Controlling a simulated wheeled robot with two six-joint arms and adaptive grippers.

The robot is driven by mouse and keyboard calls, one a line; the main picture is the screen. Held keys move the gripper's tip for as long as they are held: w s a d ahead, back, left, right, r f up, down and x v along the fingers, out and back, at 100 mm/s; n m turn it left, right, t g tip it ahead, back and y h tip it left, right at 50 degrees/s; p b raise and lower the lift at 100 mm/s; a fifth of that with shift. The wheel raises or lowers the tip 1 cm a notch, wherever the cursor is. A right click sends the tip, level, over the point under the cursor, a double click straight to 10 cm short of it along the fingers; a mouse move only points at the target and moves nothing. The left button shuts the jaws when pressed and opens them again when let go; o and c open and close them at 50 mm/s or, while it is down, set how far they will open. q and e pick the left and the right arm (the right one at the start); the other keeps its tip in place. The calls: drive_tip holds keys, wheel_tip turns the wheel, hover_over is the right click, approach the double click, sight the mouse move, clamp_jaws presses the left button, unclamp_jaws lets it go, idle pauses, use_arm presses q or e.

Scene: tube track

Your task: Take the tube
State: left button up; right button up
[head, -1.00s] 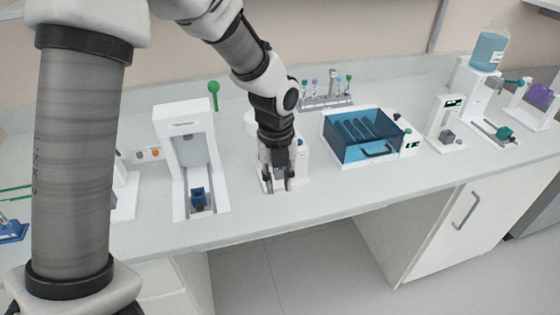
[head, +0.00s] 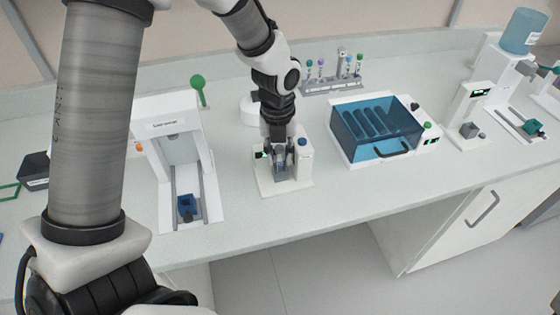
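My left gripper (head: 281,160) points down at a small white station (head: 299,182) near the middle of the bench. Its fingers are in front of or around the station's middle, and they cover most of what is there. I cannot make out a tube between the fingers, nor whether they are open or shut. Several tubes with green and purple caps (head: 321,63) stand upright in a grey rack (head: 333,88) at the back, behind the gripper and apart from it. My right gripper is not in view.
A white frame device (head: 166,127) with a blue block (head: 186,206) on its track stands left of the gripper. A blue-lidded box (head: 376,130) stands to the right. Bare bench (head: 330,196) lies in front, up to its front edge.

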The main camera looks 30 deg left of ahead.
use_arm(q)
drive_tip(key=shift+w+a+f, duration=0.1)
drive_tip(key=shift+w+f, duration=0.1)
drive_tip(key=shift+f, duration=0.4)
drive_tip(key=shift+s+r, duration=0.1)
drive_tip(key=shift+s, duration=0.05)
drive_tip(key=shift+s+d+r, duration=0.15)
drive_tip(key=shift+d, duration=0.05)
clamp_jaws()
wheel_tip(320, 180, up, 10)
drive_tip(key=shift+f, duration=0.1)
drive_tip(key=shift+a, duration=0.1)
